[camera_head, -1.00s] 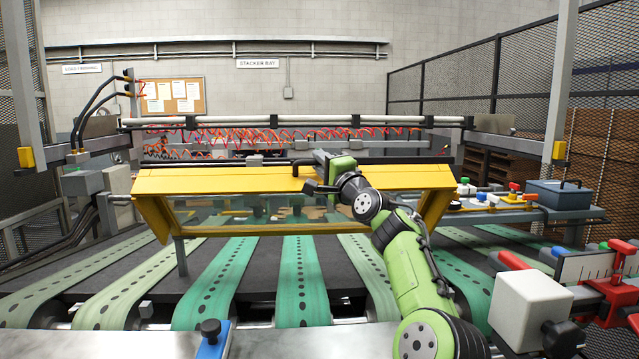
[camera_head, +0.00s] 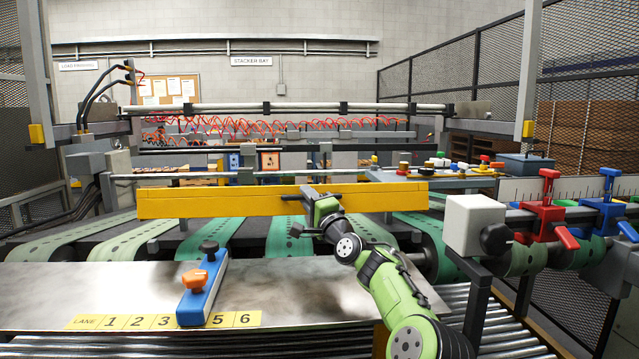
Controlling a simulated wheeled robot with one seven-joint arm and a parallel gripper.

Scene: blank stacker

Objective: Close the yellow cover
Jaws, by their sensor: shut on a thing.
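The yellow cover (camera_head: 220,204) spans the middle of the view as a long, nearly level yellow bar above the green belts. Its clear window panel does not show from this angle. My gripper (camera_head: 303,199) is at the cover's front edge, right of its middle. I cannot tell whether the cover rests on anything below.
A steel plate (camera_head: 130,284) with lane numbers lies in front, bearing a blue stop with an orange knob (camera_head: 194,280). Rollers (camera_head: 480,325) run at lower right. A white block (camera_head: 473,224) and red and blue clamps stand at right. Green belts (camera_head: 288,238) pass under the cover.

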